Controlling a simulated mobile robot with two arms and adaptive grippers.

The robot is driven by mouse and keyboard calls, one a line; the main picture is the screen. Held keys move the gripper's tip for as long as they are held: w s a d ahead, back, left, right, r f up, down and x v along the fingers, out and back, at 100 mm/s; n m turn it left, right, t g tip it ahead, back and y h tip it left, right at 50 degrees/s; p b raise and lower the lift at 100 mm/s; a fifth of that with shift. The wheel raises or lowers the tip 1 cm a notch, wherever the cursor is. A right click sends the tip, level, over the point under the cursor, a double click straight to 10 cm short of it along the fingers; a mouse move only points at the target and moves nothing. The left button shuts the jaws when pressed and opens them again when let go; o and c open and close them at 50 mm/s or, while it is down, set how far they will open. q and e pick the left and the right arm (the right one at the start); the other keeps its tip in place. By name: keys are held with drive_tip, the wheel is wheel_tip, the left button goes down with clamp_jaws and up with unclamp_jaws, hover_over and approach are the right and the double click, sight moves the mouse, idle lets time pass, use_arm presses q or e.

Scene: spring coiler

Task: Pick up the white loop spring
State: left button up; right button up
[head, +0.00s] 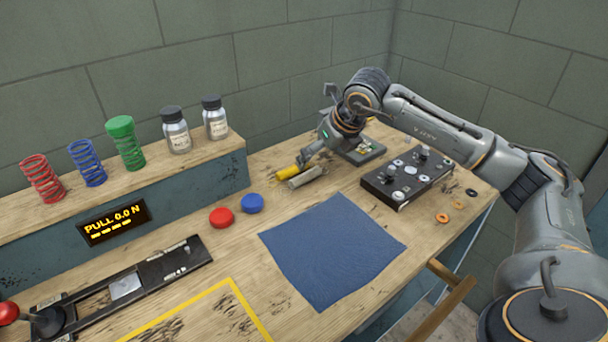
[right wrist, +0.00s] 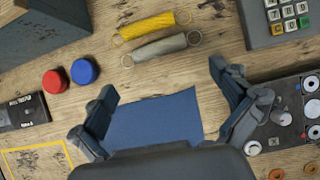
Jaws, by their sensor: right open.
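The white loop spring (right wrist: 160,48) looks greyish white, with a wire loop at each end. It lies on the wooden bench, and its body also shows in the head view (head: 305,178). A yellow loop spring (right wrist: 153,26) lies close beside it, nearly parallel; it also shows in the head view (head: 288,173). My right gripper (right wrist: 163,80) is open and empty, its fingers wide apart. In the right wrist view the white spring lies beyond the fingertips, not between them. In the head view the right gripper (head: 320,148) is by the springs and hides part of them. My left gripper is not in view.
A blue cloth (head: 332,250) lies in front. A red cap (head: 221,217) and a blue cap (head: 252,203) are to the left. A black panel (head: 408,178) and a keypad device (right wrist: 285,18) stand to the right. A raised shelf (head: 215,160) holds coils and bottles.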

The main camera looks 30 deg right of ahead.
sight(305, 173)
drive_tip(key=x, duration=0.3)
drive_tip(key=shift+w+a+f, duration=0.1)
drive_tip(key=shift+w+f, duration=0.25)
drive_tip(key=shift+f, duration=0.05)
drive_tip(key=shift+w+f+p, duration=0.2)
drive_tip(key=shift+f+p, duration=0.1)
drive_tip(key=shift+p, duration=0.05)
drive_tip(key=x, duration=0.4)
drive_tip(key=shift+w+a+p, duration=0.1)
drive_tip(key=shift+p, duration=0.2)
drive_tip(key=shift+c, duration=0.8)
drive_tip(key=c, duration=0.7)
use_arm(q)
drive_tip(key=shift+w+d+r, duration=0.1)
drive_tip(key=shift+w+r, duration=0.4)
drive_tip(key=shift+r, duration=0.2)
use_arm(e)
drive_tip(key=shift+c, duration=0.3)
drive_tip(key=shift+r, duration=0.15)
